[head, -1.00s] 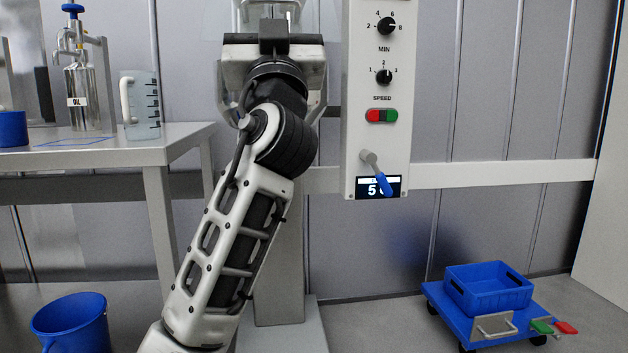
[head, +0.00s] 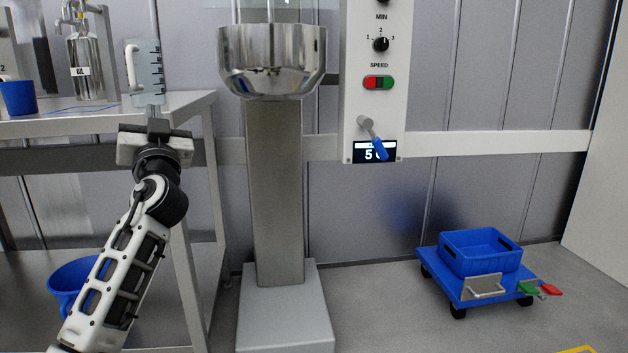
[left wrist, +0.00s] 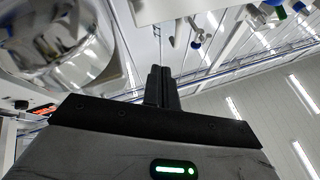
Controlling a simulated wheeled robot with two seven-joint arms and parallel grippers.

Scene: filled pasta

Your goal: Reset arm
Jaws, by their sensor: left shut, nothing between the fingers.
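My left gripper (head: 157,122) stands upright at the end of my left arm, in front of the right part of the bench in the head view. Its fingers are shut together with nothing between them. In the left wrist view the shut fingers (left wrist: 162,86) point up, with the metal bowl's underside (left wrist: 65,45) to their left. In the head view the steel mixer bowl (head: 272,62) is on its column to the right of the gripper, apart from it. My right gripper is not in view.
The bench (head: 60,125) holds a measuring jug (head: 146,75), an oil canister (head: 88,65) and a blue cup (head: 18,98). A control panel (head: 375,100) hangs right of the bowl. A blue cart (head: 445,285) with a crate (head: 480,255) stands right. A blue bucket (head: 68,280) is behind my arm.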

